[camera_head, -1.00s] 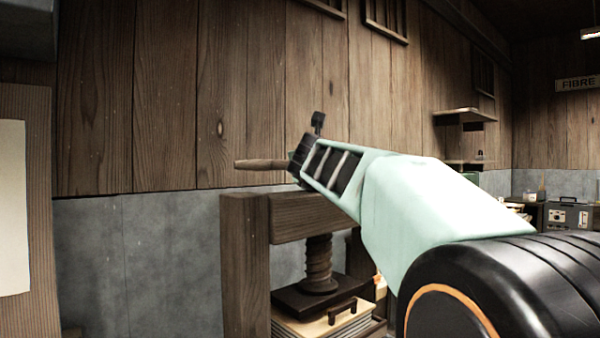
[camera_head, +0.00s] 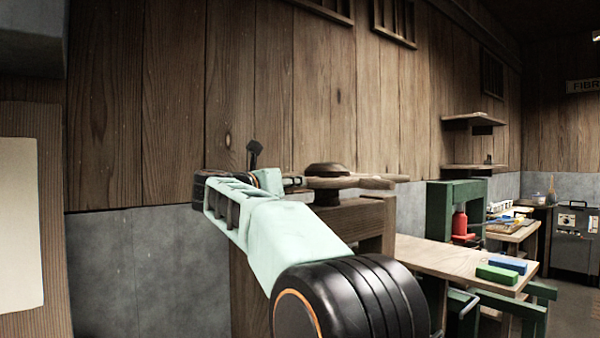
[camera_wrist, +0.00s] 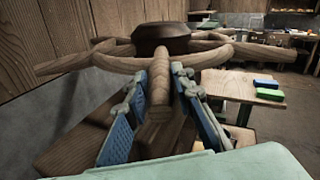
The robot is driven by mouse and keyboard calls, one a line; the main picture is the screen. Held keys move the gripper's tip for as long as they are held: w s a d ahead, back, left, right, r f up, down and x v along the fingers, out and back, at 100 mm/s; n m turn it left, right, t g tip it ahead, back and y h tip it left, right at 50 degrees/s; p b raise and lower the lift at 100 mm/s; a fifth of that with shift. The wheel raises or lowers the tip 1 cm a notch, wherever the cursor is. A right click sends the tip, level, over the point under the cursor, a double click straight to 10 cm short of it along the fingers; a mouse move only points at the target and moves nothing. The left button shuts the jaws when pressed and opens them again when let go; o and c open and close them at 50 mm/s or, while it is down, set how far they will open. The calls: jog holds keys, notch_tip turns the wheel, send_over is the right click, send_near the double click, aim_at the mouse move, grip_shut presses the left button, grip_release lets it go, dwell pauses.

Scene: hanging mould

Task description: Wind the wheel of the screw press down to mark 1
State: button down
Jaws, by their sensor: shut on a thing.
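The wooden wheel (camera_head: 352,183) with its dark round hub (camera_head: 325,170) lies flat on top of the screw press's wooden frame (camera_head: 377,215). In the wrist view the wheel's dark hub (camera_wrist: 163,38) and curved rim (camera_wrist: 85,60) fill the upper middle. My gripper (camera_head: 290,183) reaches the wheel from its left side in the head view. In the wrist view my gripper (camera_wrist: 160,75) has its blue-padded fingers on either side of a wooden handle (camera_wrist: 160,104) sticking out from the rim, shut on it. The screw, the pressing plate and any marks are hidden.
A bench (camera_head: 465,262) with a green block (camera_head: 497,274) and a blue block (camera_head: 508,263) stands right of the press. The plank wall (camera_head: 290,90) runs close behind the wheel.

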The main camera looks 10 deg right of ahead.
jog(key=shift+w+a+r+m+g+h+p, duration=0.3)
jog(key=shift+w+a+r+m+h+p, duration=0.4)
jog(key=shift+p, duration=0.55)
jog(key=shift+s, duration=0.15)
jog(key=c, duration=2.1)
grip_release()
jog(key=o, duration=0.4)
jog(key=shift+s, duration=0.25)
jog(key=shift+o, duration=0.2)
jog(key=shift+w+f, duration=0.2)
jog(key=v, duration=1.2)
jog(key=shift+r, duration=0.25)
